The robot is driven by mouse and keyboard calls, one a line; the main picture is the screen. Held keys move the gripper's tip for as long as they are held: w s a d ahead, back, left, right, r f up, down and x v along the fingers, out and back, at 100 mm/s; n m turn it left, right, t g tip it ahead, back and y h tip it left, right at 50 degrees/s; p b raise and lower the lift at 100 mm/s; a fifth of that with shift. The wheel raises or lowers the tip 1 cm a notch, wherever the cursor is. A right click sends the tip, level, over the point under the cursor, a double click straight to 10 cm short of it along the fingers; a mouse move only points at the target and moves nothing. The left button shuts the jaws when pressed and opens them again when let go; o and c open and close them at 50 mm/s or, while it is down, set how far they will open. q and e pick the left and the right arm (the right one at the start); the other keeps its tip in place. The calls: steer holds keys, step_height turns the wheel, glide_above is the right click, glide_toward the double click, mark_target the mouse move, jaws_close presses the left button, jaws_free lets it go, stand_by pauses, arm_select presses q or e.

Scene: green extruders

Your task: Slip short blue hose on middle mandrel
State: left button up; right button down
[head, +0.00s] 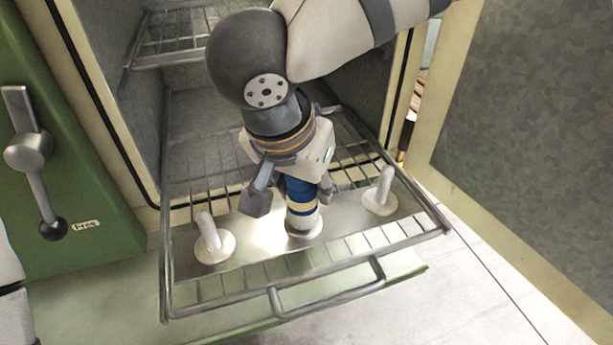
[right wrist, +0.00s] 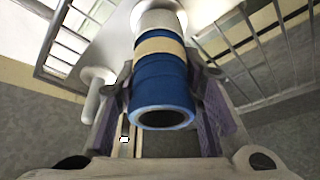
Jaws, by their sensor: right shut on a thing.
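The short blue hose (head: 300,190) stands nearly upright over the base of the middle mandrel (head: 304,231), with a tan band near its lower end. It appears to be around the mandrel, whose upper part is hidden. In the right wrist view the hose (right wrist: 162,88) shows its open near end, and its far end meets the white mandrel (right wrist: 158,19). My right gripper (head: 292,195) comes from above with one finger on each side of the hose and is shut on it. My left gripper is not in view.
The left mandrel (head: 210,232) and right mandrel (head: 384,190) stand bare on the metal plate. A wire rack with a front handle (head: 328,293) surrounds them. The oven's wire shelf (head: 170,40) is above, its open door (head: 530,130) at right. A green panel with a lever (head: 35,160) is at left.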

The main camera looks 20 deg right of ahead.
steer(key=shift+f, duration=0.2)
steer(key=c, duration=1)
jaws_free()
steer(key=shift+r, duration=0.15)
steer(key=v, duration=1.2)
